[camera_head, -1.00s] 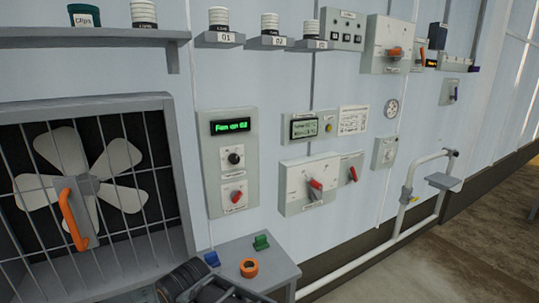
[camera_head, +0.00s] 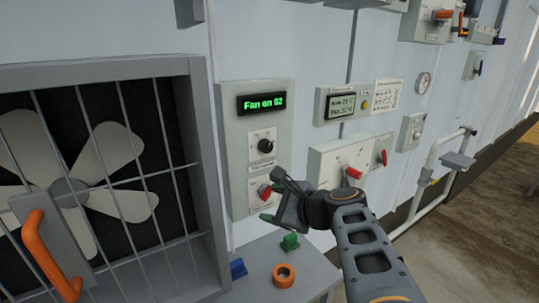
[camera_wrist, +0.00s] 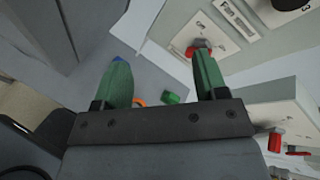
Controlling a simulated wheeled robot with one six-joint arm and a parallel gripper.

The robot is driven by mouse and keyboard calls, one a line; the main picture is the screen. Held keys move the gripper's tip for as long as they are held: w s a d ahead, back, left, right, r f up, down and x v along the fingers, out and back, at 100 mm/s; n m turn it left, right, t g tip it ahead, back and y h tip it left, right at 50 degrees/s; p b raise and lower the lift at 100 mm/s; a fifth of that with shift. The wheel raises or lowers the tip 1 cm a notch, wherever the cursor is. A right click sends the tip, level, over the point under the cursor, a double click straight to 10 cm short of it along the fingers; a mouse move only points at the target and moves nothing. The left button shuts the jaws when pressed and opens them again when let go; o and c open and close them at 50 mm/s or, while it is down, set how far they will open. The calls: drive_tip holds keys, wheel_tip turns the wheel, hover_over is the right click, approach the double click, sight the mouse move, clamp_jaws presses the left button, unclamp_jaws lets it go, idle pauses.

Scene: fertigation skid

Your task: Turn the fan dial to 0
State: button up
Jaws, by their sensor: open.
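The fan panel (camera_head: 240,165) is a pale grey box on the wall right of the fan, with a display (camera_head: 265,103) reading "Fan on 02" in green. A black round dial (camera_head: 265,146) sits in its middle, and a red-handled switch (camera_head: 265,191) sits below. My gripper (camera_head: 276,200) is open and empty in front of the panel's lower right, close to the red switch and below the black dial. In the wrist view, the green-tipped fingers (camera_wrist: 162,75) are apart. The red switch (camera_wrist: 199,48) shows beyond the right finger; the black dial (camera_wrist: 285,5) is cut off at the top.
A caged fan (camera_head: 75,185) with an orange handle stands at the left. A grey shelf (camera_head: 322,277) below holds an orange ring (camera_head: 284,276), a green block and a blue block. Another panel (camera_head: 330,160) with red switches is right of my gripper.

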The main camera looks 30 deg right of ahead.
sight(268, 148)
drive_tip(key=d+r+m+t+h, duration=0.3)
drive_tip(key=d+r+m+t, duration=0.2)
drive_tip(key=d+r+m, duration=0.25)
drive_tip(key=shift+m, duration=0.55)
drive_tip(key=w, duration=0.4)
drive_tip(key=w+a, duration=0.1)
drive_tip(key=w, duration=0.4)
drive_tip(key=w+a+p, duration=0.1)
drive_tip(key=w, duration=0.3)
drive_tip(key=shift+w+a+f, duration=0.1)
drive_tip(key=shift+w+a, duration=0.05)
drive_tip(key=shift+w, duration=0.1)
drive_tip(key=c, duration=0.9)
